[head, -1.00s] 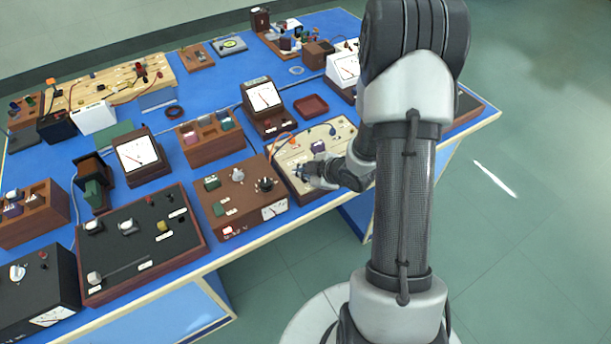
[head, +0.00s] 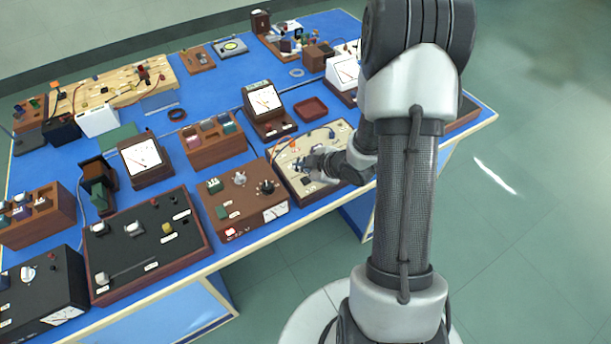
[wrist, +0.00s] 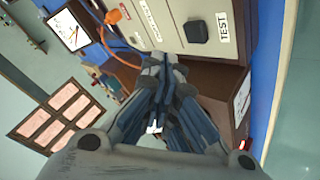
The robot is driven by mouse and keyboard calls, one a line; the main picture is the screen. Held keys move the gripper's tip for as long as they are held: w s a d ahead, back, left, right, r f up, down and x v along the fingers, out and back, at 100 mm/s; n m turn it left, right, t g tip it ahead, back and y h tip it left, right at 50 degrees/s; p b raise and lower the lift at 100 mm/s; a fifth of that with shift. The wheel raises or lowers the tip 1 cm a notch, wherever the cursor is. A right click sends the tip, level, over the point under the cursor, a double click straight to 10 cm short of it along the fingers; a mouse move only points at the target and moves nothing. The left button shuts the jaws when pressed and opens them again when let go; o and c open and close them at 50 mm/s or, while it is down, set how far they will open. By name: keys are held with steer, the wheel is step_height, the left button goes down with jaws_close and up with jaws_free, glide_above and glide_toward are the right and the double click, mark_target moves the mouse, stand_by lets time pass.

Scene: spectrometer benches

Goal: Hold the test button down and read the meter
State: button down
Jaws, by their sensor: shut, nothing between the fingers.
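The black square test button (wrist: 196,32) sits on the cream panel (wrist: 172,12), beside a white label (wrist: 223,27) reading TEST. In the head view the cream panel (head: 341,133) lies at the bench's front edge. My gripper (wrist: 162,62) is shut and empty, its fingertips beside the button and apart from it in the wrist view. In the head view my gripper (head: 301,164) is over the panel's left part. A meter (head: 264,101) with a white dial stands behind the panel; it also shows in the wrist view (wrist: 70,30). Its reading is too small to make out.
A brown control box (head: 232,203) with knobs adjoins the panel on the left. An orange lead (wrist: 116,38) runs near the panel's edge. A red-brown tray (head: 311,107) lies behind. Wooden block holders (head: 213,148) stand to the left. Floor is open to the right.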

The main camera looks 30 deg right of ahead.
steer(key=shift+r+p, duration=0.75)
steer(key=shift+r, duration=0.5)
step_height(320, 180, up, 8)
steer(key=f+m+h, duration=0.1)
steer(key=m+h, duration=0.1)
glide_above(307, 179)
steer(key=s+a+r+m+g+h, duration=0.25)
steer(key=s+r+m, duration=0.2)
steer(key=r, duration=0.55)
steer(key=s+a+r+m+g+y, duration=0.1)
steer(key=s+a+r, duration=0.3)
steer(key=s, duration=0.6)
steer(key=s+a+r+m+g+y, duration=0.1)
steer(key=s+a+r+m, duration=0.3)
steer(key=s+a, duration=0.4)
steer(key=s, duration=0.3)
steer(key=shift+a+r, duration=0.1)
steer(key=shift+r, duration=0.05)
